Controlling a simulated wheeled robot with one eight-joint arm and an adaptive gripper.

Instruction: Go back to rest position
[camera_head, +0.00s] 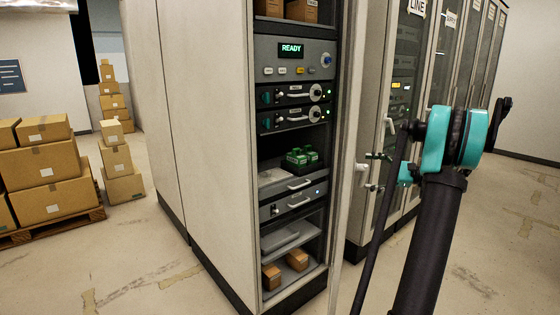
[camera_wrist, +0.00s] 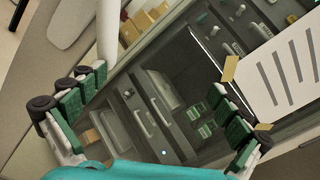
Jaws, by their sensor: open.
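My gripper (camera_head: 376,172) is in front of the rack, by the edge of its open door at right of centre in the head view. In the wrist view my gripper (camera_wrist: 158,100) has its two green-padded fingers wide apart, with nothing held between them. Beyond the fingers the rack's shelves show at a tilt. Small green blocks (camera_head: 300,157) sit on a rack shelf, apart from my gripper. They also show in the wrist view (camera_wrist: 203,122), between the fingers but farther off. The arm stands upright at the right of the head view.
More cabinets (camera_head: 445,50) stand behind the arm. Cardboard boxes on a pallet (camera_head: 52,200) are at left. Floor (camera_head: 130,260) is clear at front left.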

